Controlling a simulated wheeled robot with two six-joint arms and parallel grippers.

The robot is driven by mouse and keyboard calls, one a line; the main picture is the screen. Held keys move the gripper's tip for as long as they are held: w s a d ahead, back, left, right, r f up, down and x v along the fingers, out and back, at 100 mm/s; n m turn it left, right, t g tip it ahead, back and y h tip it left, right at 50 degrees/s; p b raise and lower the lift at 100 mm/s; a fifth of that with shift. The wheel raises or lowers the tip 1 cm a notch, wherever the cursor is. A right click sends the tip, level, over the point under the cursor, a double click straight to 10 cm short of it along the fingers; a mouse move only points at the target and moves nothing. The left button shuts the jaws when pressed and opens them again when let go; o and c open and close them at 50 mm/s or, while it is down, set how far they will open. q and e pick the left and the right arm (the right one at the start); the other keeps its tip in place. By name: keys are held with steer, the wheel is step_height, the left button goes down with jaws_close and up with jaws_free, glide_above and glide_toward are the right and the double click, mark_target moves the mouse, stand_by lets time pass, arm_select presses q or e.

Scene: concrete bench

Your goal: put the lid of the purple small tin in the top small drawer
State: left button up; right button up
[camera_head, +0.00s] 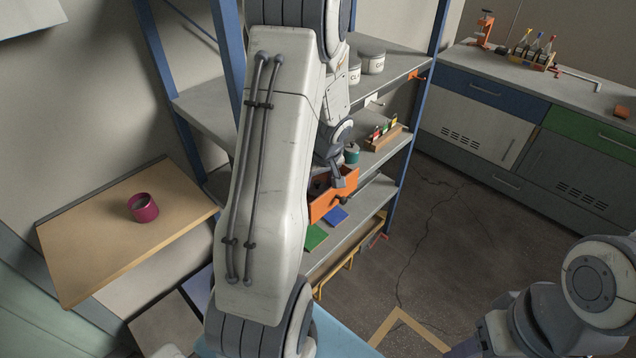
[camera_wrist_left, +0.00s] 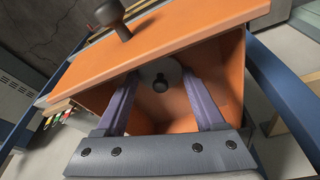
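The purple small tin (camera_head: 143,208) stands on a wooden wall board at the left in the head view, with its top open. The orange drawer (camera_head: 334,196) is pulled out from the shelf unit. In the left wrist view the drawer (camera_wrist_left: 170,40) fills the middle, with its dark knob on the front. A grey round lid (camera_wrist_left: 150,72) with a dark knob lies inside the drawer. My left gripper (camera_wrist_left: 160,88) is open, its fingers reaching into the drawer on either side of the lid's knob, apart from it. My arm hides part of the drawer in the head view.
A teal tin (camera_head: 352,154) stands above the drawer. White canisters (camera_head: 372,63) stand on the upper shelf. A counter (camera_head: 520,75) runs along the right. My right arm shows at the bottom right.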

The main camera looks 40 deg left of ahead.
arm_select(q)
steer(key=shift+o, duration=1.4)
steer(key=shift+r+p, duration=0.3)
steer(key=shift+r, duration=0.25)
steer(key=v, duration=1.1)
steer(key=shift+d+r, duration=0.15)
steer(key=s+d+r+m+h, duration=0.1)
steer(key=s+d+m, duration=0.3)
steer(key=d, duration=0.7)
steer(key=s+d+r+m+h, duration=0.1)
steer(key=s+d+m, duration=0.1)
steer(key=d+m, duration=0.6)
steer(key=s+d+m+g+h, duration=0.1)
steer(key=s+d+m, duration=0.7)
steer(key=s+d, duration=0.3)
steer(key=s, duration=0.3)
steer(key=shift+d+f+h, duration=0.25)
steer(key=shift+d+h, duration=0.15)
